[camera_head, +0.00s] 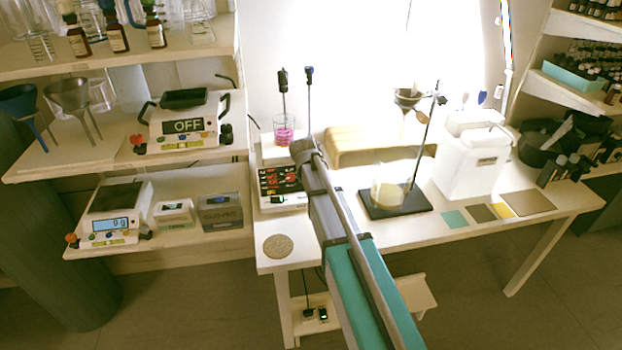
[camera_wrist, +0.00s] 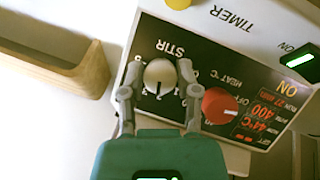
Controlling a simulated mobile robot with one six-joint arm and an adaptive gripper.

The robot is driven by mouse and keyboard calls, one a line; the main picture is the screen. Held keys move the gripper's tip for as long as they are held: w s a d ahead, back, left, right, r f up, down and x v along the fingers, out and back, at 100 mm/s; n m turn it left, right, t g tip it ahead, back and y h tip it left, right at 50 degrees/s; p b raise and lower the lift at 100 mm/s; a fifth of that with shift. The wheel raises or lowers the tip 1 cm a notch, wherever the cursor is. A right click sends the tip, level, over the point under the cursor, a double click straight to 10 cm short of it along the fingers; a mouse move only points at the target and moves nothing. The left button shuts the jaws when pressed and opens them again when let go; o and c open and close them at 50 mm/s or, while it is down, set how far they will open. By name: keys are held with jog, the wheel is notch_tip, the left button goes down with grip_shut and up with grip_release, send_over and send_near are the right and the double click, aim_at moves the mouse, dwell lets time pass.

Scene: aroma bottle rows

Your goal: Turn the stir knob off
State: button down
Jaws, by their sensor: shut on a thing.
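The hot plate stirrer (camera_head: 284,200) stands at the left end of the white table, with a beaker of pink liquid (camera_head: 284,130) on top. In the wrist view its panel appears upside down. The white stir knob (camera_wrist: 160,76) sits under the STIR label, its dark pointer line toward my gripper. My gripper (camera_wrist: 158,90) has a finger on each side of the stir knob and is shut on it. The red heat knob (camera_wrist: 220,105) is just right of the right finger. A lit display (camera_wrist: 265,112) reads ON. In the head view my arm partly hides the panel.
A wooden stand (camera_head: 375,143) is behind and right of the stirrer. A black-based stand with a glass beaker (camera_head: 388,195), a white box-like container (camera_head: 472,160) and coloured tiles (camera_head: 482,213) are farther right. A round coaster (camera_head: 278,246) lies at the front left corner.

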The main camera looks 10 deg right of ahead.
jog(key=n+h, duration=0.1)
jog(key=n, duration=0.1)
jog(key=n+h+b, duration=0.1)
jog(key=shift+s+f+n+t+b, duration=0.1)
jog(key=shift+f+n+t+b, duration=0.1)
jog(key=shift+n+t+b, duration=0.15)
jog(key=n+t+h+b, duration=0.1)
jog(key=n+b, duration=0.1)
jog(key=n, duration=0.2)
jog(key=shift+t, duration=0.35)
jog(key=n+t+h+b, duration=0.1)
jog(key=n+b, duration=0.1)
jog(key=n, duration=0.2)
jog(key=shift+t+b, duration=0.35)
jog(key=shift+t, duration=0.05)
jog(key=shift+r+n+t+b, duration=0.1)
jog(key=shift+n+t+b, duration=0.85)
jog(key=shift+n, duration=1.2)
jog(key=shift+c, duration=1.7)
grip_release()
jog(key=shift+r+m+p, duration=0.15)
jog(key=shift+m+p, duration=0.2)
jog(key=shift+m, duration=0.05)
